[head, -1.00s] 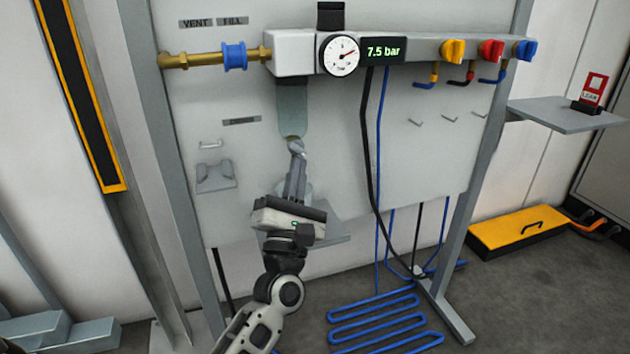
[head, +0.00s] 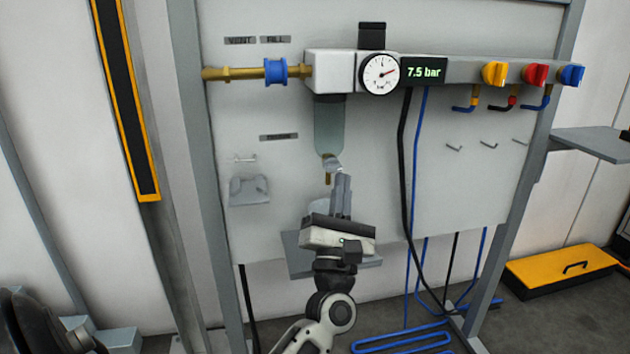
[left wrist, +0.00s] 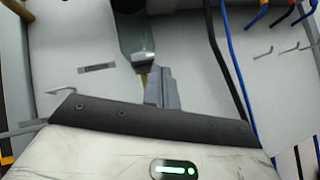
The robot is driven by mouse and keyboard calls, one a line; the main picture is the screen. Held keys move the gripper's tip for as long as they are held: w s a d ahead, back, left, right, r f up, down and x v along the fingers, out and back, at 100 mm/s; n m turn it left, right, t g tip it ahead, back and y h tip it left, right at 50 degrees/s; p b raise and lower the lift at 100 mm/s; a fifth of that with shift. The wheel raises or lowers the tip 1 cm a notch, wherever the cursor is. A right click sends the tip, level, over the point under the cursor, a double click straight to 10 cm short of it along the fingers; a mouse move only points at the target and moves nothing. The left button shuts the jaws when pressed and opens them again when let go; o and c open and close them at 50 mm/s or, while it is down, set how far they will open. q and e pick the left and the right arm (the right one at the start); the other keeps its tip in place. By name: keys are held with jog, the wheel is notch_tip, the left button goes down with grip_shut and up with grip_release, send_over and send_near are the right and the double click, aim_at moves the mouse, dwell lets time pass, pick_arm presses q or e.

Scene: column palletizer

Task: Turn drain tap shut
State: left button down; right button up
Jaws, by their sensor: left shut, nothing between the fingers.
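The drain tap (head: 327,178) is a small brass fitting under the clear bowl (head: 329,125) of the air unit. A pale grey piece, perhaps its lever, shows at its top right. My left gripper (head: 342,180) is shut and empty, its fingers pointing up just right of and below the tap. In the left wrist view the fingers (left wrist: 161,80) stand close beside the brass of the tap (left wrist: 144,79) and hide part of it. I cannot tell whether they touch. My right gripper is not in view.
The gauge (head: 380,74) and display (head: 424,72), reading 7.5 bar, sit above right. A blue ring (head: 276,71) is on the brass inlet pipe. A small shelf (head: 300,262) is behind my left gripper. A black hose (head: 403,150) and blue hose (head: 417,150) hang to the right.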

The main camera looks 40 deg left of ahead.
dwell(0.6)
pick_arm(q)
jog(key=v, duration=0.7)
